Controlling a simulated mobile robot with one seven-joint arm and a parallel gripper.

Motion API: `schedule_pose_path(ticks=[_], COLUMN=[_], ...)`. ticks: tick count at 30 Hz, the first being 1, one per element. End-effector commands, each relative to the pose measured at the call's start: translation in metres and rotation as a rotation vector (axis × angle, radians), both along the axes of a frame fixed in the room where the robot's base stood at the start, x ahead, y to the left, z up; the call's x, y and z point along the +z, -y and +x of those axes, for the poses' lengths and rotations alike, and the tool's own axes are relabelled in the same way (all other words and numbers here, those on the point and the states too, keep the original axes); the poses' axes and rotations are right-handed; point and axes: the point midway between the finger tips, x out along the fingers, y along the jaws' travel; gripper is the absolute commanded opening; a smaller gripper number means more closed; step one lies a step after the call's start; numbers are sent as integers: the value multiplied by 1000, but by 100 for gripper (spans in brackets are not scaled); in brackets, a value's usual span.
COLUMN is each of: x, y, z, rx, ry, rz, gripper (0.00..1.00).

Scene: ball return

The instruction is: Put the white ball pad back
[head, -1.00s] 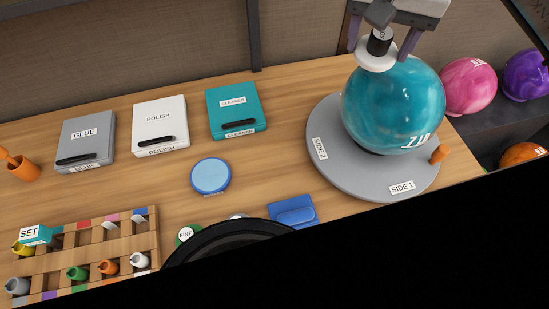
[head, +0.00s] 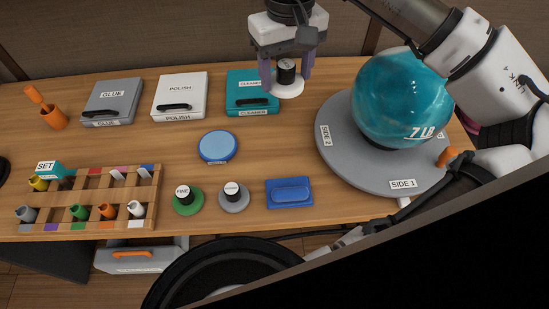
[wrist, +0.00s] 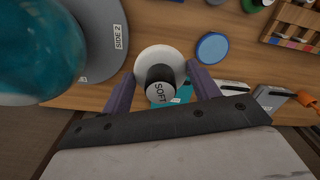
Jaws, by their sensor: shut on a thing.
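My gripper (head: 287,78) is shut on the black knob of the white ball pad (head: 289,89), a white disc. In the wrist view the white pad (wrist: 160,60) sits between the purple fingers, and its knob top reads SOFT. In the head view the pad appears in front of the right edge of the teal CLEANER case (head: 245,82), left of the grey turntable (head: 330,165). Whether it touches the bench cannot be told. The green FINE pad (head: 187,206) and a grey pad (head: 234,203) stand on the bench, left of a blue block (head: 290,192).
The teal 7 LB ball (head: 395,95) stands on the turntable, close to my arm. A blue round tin (head: 217,147) lies mid-bench. White POLISH (head: 180,95) and grey GLUE (head: 113,100) cases stand at the back. A bottle rack (head: 85,212) is at front left. Bare wood surrounds the tin.

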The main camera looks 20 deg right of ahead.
Motion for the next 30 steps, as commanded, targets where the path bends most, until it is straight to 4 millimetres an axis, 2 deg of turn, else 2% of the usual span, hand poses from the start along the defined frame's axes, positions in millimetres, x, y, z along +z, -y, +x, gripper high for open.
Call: schedule_pose_path(ticks=[5, 8, 21, 30], x=[-11, -29, -142, -174], y=[-4, -4, -5, -5], z=[1, 1, 1, 1], rx=[28, 30, 28, 28], ry=[-11, -13, -12, -10], rz=[0, 1, 4, 3], gripper=[42, 42, 42, 42])
